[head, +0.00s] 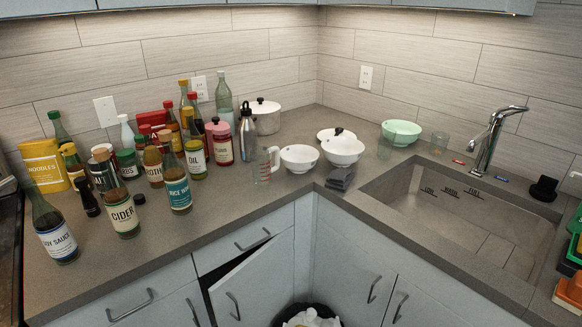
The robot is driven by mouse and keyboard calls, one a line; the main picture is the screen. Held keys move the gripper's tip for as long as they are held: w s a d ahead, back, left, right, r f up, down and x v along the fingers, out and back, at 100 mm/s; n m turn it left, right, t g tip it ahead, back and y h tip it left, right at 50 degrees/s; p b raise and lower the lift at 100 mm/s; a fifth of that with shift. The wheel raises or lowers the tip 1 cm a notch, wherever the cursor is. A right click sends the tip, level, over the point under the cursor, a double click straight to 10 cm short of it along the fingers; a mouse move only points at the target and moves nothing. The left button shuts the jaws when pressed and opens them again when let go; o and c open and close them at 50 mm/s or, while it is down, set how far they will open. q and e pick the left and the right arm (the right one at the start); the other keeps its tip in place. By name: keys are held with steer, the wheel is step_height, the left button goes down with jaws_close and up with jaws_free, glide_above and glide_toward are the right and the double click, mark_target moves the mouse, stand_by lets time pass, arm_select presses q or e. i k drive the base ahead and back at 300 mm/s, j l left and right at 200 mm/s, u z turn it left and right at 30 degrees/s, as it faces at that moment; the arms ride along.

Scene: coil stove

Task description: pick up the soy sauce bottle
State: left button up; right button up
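The soy sauce bottle (54,238) stands upright at the left front of the grey counter, near the stove edge. It is dark with a white label reading "SOY SAUCE"; its slim neck rises toward the upper left. A cider bottle (119,210) stands to its right, with a gap between them. Neither of my grippers is in the head view, and nothing is touching the soy sauce bottle.
A small dark bottle (88,199) and a yellow noodles box (46,165) stand behind it. Several more bottles crowd the counter to the right, including a rice wine bottle (178,188). The counter front (130,265) is clear. A drawer or door (250,280) hangs ajar below.

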mark_target(50, 226)
steer(key=u, duration=1.25)
